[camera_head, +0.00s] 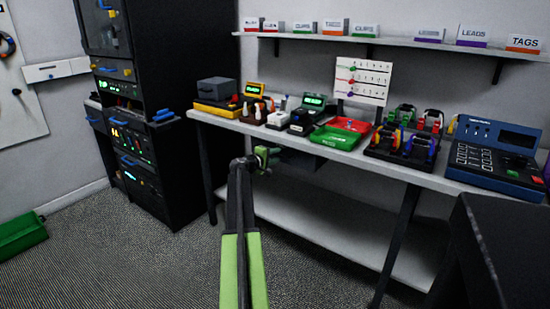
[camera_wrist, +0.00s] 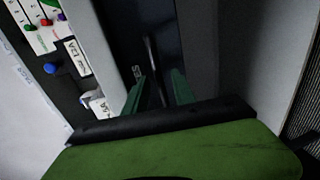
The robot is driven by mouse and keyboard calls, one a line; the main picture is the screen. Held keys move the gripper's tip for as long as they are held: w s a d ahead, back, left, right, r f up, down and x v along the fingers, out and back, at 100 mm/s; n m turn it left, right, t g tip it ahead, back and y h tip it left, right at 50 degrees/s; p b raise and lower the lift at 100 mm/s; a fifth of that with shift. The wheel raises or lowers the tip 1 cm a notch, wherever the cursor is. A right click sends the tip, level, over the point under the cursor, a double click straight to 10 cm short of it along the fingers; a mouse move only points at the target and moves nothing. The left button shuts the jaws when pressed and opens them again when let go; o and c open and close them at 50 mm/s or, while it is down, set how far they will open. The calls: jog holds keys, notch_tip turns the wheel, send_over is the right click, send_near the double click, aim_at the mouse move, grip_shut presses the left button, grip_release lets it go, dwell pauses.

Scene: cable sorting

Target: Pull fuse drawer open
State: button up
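The fuse drawer (camera_head: 299,159) is a dark box front under the workbench top, partly behind my gripper (camera_head: 266,157). My gripper is just below the bench's front edge, at the drawer's left. In the wrist view, the dark drawer front (camera_wrist: 170,30) fills the upper middle, with part of a white label beside the left finger. My two green fingers (camera_wrist: 158,80) are apart, one on each side of the handle's lower part. I see no clear contact with the handle.
The workbench (camera_head: 230,123) carries a green tray (camera_head: 335,140), a red tray, cable holders and a blue console (camera_head: 495,155). A white lower shelf (camera_head: 320,220) runs beneath. A black rack (camera_head: 160,90) stands left. The floor in front is open.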

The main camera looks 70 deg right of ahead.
grip_shut()
dwell(1.3)
